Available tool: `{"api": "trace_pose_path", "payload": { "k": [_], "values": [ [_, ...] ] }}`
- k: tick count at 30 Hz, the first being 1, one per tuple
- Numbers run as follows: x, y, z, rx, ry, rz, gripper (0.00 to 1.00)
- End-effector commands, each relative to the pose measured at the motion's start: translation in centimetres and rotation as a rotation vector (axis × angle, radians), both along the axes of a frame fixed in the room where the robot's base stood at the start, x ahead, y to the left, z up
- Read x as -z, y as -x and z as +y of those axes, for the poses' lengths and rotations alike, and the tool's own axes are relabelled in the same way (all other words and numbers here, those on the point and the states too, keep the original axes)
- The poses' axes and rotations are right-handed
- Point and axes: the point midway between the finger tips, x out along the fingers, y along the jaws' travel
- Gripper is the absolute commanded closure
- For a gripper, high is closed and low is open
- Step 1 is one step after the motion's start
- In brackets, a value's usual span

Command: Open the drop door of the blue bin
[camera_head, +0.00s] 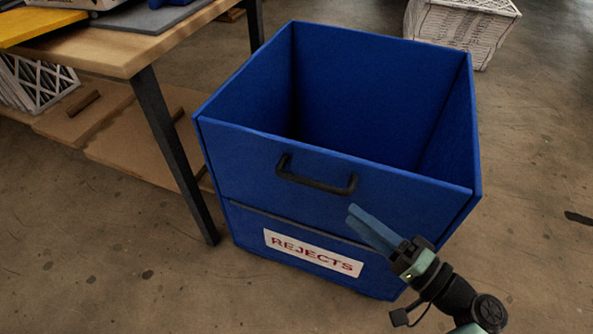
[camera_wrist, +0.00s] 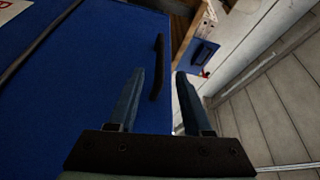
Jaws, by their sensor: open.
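The blue bin (camera_head: 380,90) stands on the floor, open at the top. Its drop door (camera_head: 235,165) is the upper front panel, upright and closed above a dark seam, with a black bar handle (camera_head: 318,183) near its top edge. A white REJECTS label (camera_head: 313,252) is on the panel below. My gripper (camera_head: 355,211) is in front of the door, below and right of the handle, open and empty. In the wrist view the handle (camera_wrist: 158,66) shows beyond and between the open fingertips (camera_wrist: 160,75); contact cannot be told.
A wooden table (camera_head: 130,48) with a dark leg stands close to the bin's left side. Brown boards (camera_head: 115,125) lie beneath it. A white crate (camera_head: 460,30) is behind the bin at the right. The floor in front and to the right is mostly clear.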

Motion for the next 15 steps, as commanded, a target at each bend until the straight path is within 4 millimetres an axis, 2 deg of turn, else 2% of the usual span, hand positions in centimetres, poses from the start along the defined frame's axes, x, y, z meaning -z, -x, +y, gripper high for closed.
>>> {"api": "trace_pose_path", "payload": {
  "k": [15],
  "values": [
    [-0.5,-6.3,7.6,-0.005,0.004,-0.001,0.50]
  ]
}}
